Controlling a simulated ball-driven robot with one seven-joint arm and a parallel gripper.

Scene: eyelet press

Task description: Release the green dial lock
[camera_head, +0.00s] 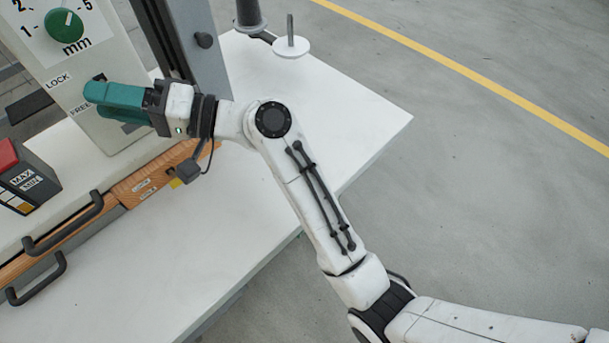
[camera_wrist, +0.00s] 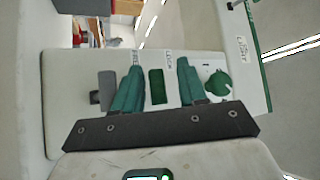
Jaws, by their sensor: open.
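The green dial (camera_head: 64,25) sits on the pale press panel (camera_head: 100,55), above the printed words LOCK and FREE. It also shows at the right in the wrist view (camera_wrist: 218,83). My gripper (camera_head: 92,101) has teal fingers and is open at the panel, by the FREE label. In the wrist view a dark green block (camera_wrist: 157,86) on the panel shows between my spread fingers (camera_wrist: 158,68), close to the LOCK label. I take it for the lock. The fingers stand apart from it there; depth is unclear. In the head view my gripper hides it.
A red-topped dark box (camera_head: 30,178) marked MAX stands at the left. Black handles (camera_head: 65,225) and a wooden rail (camera_head: 150,180) lie along the white table (camera_head: 190,260). A grey upright (camera_head: 195,45) and a round white disc with a pin (camera_head: 291,46) stand behind.

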